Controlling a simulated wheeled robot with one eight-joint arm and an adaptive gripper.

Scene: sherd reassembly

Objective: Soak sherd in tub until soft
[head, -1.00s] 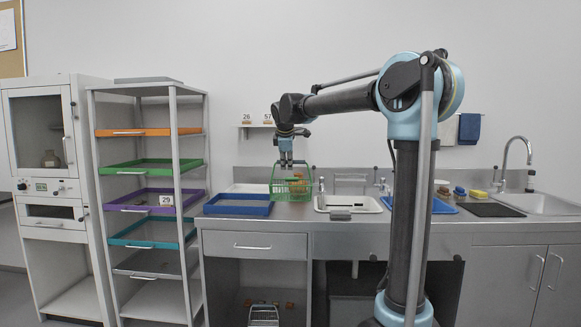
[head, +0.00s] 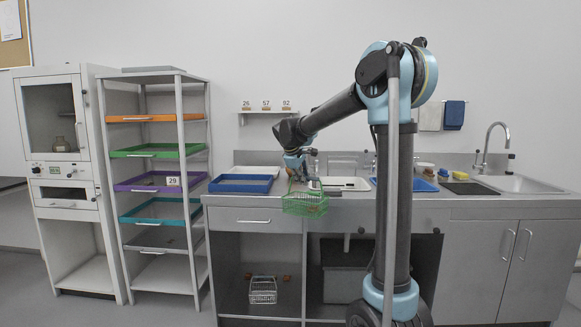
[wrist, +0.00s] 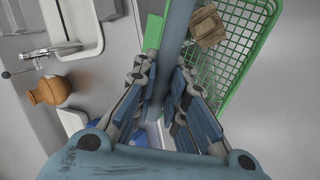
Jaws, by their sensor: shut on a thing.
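My gripper (head: 301,172) is shut on the green wire basket (head: 305,205); the exact grip point is hard to see. The basket hangs tilted at the counter's front edge. In the wrist view my gripper (wrist: 160,90) is beside the green basket (wrist: 235,45), and a brown, blocky sherd (wrist: 208,25) lies in it. A white tub (head: 345,184) is set in the counter just right of the basket; a white basin with a tap also shows in the wrist view (wrist: 90,25). I cannot tell how much water it holds.
A round orange-brown pot (wrist: 48,91) is on the counter. A sink (head: 515,183) is at the far right. A rack of coloured trays (head: 158,152) stands left.

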